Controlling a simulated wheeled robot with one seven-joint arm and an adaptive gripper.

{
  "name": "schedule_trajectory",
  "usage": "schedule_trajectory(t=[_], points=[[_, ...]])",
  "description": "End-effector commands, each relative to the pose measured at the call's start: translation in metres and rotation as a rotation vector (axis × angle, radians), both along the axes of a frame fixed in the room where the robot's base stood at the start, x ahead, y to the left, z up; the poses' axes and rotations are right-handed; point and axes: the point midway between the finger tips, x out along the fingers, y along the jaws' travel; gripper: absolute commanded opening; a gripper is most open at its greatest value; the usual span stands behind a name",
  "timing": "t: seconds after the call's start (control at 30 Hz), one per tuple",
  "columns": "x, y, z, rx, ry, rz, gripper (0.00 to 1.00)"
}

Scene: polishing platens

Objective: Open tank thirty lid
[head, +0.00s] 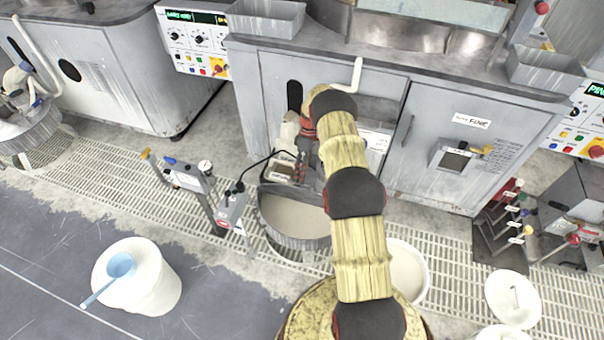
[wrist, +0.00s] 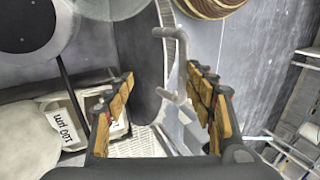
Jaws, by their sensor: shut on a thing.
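The round tank (head: 262,222) with a metal rim stands on the grating in the middle of the head view, partly behind my arm. A pale grey round surface (head: 288,212) shows inside the rim; I cannot tell lid from contents. No number thirty is readable. In the wrist view a grey bent bar handle (wrist: 181,68) stands between my fingers beside a dark grey surface (wrist: 137,62) with a ribbed edge. In the head view my gripper (head: 303,152) is mostly hidden behind my arm, near the cabinet.
Pale containers stand behind the tank; one label (wrist: 60,122) appears to read 100 µm. A post with a control box (head: 232,210) stands close left of the tank. A white bucket with a blue ladle (head: 122,265) is at front left. Loose white lids (head: 513,300) lie right.

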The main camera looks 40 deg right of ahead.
Motion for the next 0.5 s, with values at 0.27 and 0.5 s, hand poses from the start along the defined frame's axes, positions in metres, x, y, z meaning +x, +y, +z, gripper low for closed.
schedule_trajectory(t=[0.27, 0.5], points=[[-0.003, -0.001, -0.006, -0.002, 0.003, -0.001, 0.33], [0.006, -0.012, 0.023, -0.004, -0.001, -0.003, 0.29]])
